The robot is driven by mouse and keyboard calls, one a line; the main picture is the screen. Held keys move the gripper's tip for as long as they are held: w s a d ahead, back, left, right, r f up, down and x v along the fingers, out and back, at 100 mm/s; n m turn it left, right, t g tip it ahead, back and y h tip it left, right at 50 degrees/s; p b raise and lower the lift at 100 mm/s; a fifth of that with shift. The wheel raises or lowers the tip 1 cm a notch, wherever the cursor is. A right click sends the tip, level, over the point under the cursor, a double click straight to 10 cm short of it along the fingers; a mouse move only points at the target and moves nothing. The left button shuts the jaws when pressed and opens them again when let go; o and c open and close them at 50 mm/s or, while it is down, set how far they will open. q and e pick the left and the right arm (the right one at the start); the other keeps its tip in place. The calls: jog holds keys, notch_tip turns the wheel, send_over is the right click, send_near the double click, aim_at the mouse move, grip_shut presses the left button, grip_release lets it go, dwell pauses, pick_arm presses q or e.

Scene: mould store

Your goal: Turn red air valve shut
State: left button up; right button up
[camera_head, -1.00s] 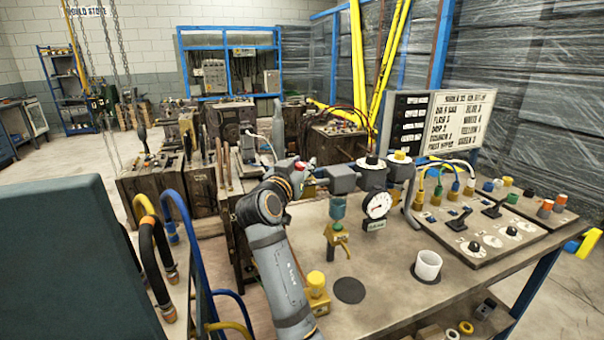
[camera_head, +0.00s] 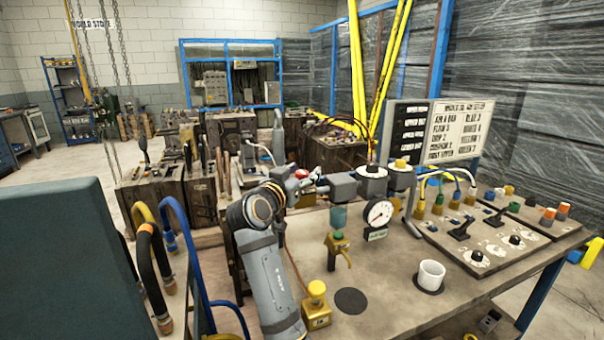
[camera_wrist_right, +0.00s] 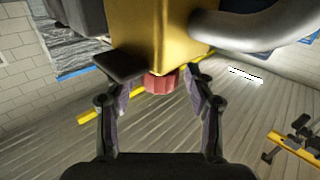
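The red air valve knob (camera_wrist_right: 161,82) shows in the right wrist view under a brass-yellow block (camera_wrist_right: 150,35). In the head view a small red spot (camera_head: 302,174) shows at the left end of the grey air unit, partly hidden by my right arm. My right gripper (camera_wrist_right: 157,84) is open, one finger on each side of the red knob with gaps between; I see no clear contact. In the head view my right gripper (camera_head: 298,188) is small and half hidden beside the unit. My left gripper is not in view.
A pressure gauge (camera_head: 380,213), a yellow-capped block (camera_head: 317,305) and a white cup (camera_head: 431,274) stand on the bench (camera_head: 395,305). A switch panel (camera_head: 475,240) is at the right. Hoses (camera_head: 165,265) hang at the left. The bench front is partly clear.

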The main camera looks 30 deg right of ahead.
aim_at(302, 172)
notch_tip(302, 172, up, 10)
dwell(0.6)
dwell(0.4)
